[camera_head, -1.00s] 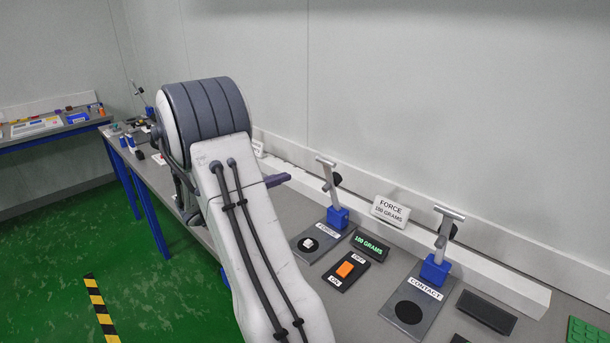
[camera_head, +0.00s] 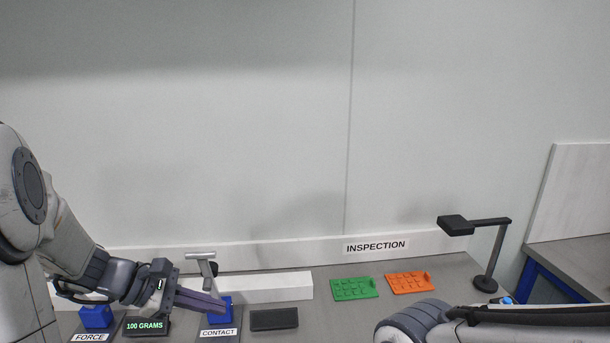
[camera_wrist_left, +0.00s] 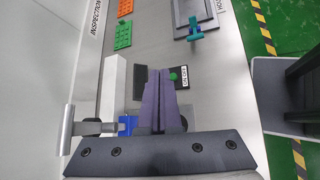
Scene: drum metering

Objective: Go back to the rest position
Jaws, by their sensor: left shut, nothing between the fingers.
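My left gripper (camera_head: 200,302) reaches in from the left, low over the bench, its purple fingers together and empty. In the head view it overlaps the contact stand, with its blue block (camera_head: 220,311) and grey T-shaped top (camera_head: 201,256). I cannot tell there whether they touch. In the left wrist view the closed fingers (camera_wrist_left: 161,100) point along the bench, with the stand's grey bar (camera_wrist_left: 68,130) at their left. My right arm (camera_head: 470,322) crosses the lower right of the head view. Its gripper is not seen.
The force stand's blue block (camera_head: 97,317) and a lit "100 GRAMS" display (camera_head: 146,327) are near my left arm. A dark pad (camera_head: 274,319), a green tray (camera_head: 354,289), an orange tray (camera_head: 409,283) and a black lamp (camera_head: 487,283) stand to the right. Bench between pad and lamp is partly free.

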